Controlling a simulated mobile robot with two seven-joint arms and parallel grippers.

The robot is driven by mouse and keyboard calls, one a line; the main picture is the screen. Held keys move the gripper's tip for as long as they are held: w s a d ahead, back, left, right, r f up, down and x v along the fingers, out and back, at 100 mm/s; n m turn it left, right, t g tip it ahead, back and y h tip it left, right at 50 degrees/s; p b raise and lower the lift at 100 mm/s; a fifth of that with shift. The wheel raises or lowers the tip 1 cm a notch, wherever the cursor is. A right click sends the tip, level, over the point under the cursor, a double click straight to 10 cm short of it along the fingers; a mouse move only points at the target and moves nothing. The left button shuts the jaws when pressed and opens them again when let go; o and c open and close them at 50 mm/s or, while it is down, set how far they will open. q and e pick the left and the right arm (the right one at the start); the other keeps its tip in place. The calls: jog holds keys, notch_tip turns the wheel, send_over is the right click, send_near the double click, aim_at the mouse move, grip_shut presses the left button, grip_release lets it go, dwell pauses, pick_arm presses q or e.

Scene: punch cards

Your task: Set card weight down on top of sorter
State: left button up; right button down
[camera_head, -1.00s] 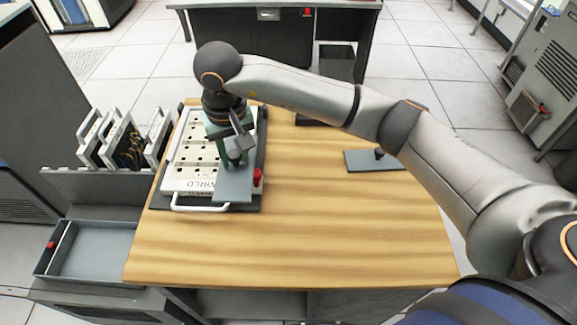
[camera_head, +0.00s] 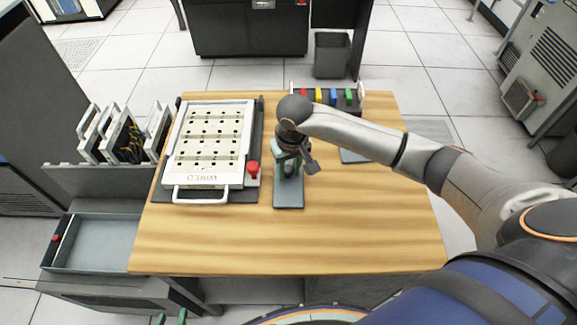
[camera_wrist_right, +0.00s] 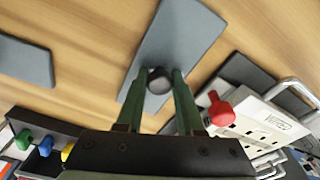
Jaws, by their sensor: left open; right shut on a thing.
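My right gripper (camera_head: 290,172) is shut on the round dark knob of the card weight, a flat grey plate (camera_head: 289,196). The plate is level or nearly so over the wooden table, right of the white board; I cannot tell whether it touches the tabletop. In the right wrist view, the green fingers (camera_wrist_right: 158,85) close around the knob, and the plate (camera_wrist_right: 182,35) stretches beyond them. My left gripper (camera_head: 171,318) shows only as green fingertips, spread apart and empty, at the bottom edge. I cannot tell which machine is the sorter.
A white wired board (camera_head: 212,140) with a red knob (camera_head: 253,168) lies left on the table (camera_head: 340,230). A second grey plate (camera_head: 353,156) lies right, partly behind my arm. A rack with coloured handles (camera_head: 333,97) stands behind. The table's front is clear.

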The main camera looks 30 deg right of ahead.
jog(key=shift+f, duration=0.1)
jog(key=shift+f, duration=0.1)
jog(key=shift+f+b, duration=0.1)
jog(key=shift+b, duration=0.2)
jog(key=c, duration=0.5)
grip_release()
jog(key=shift+c, duration=0.2)
